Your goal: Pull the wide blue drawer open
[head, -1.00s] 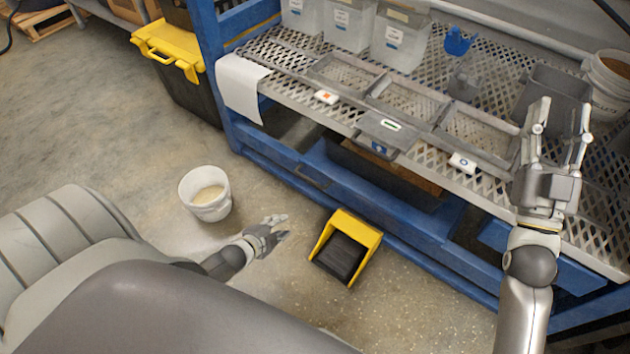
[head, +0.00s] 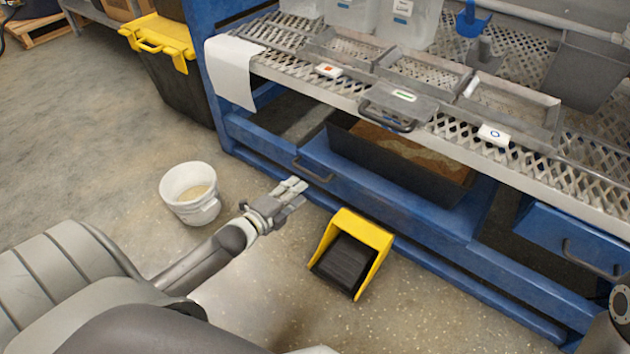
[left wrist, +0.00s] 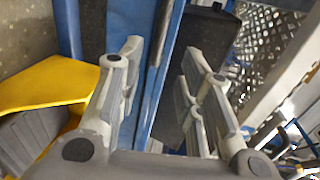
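The wide blue drawer (head: 385,205) sits low under the mesh bench, with a dark bar handle (head: 313,172) near the left part of its front. My left gripper (head: 296,190) is just in front of that handle, apart from it as far as I can tell. In the left wrist view my left gripper (left wrist: 163,58) has its fingers spread with nothing gripped. A dark bar, seemingly the handle (left wrist: 162,32), shows beyond and between the fingertips. My right gripper is out of view; only a piece of my right arm shows at the lower right.
A white bucket (head: 190,193) stands to the left. Another blue drawer (head: 570,238) is at the right. A dark tray of brown material (head: 415,155) lies behind the wide drawer's front.

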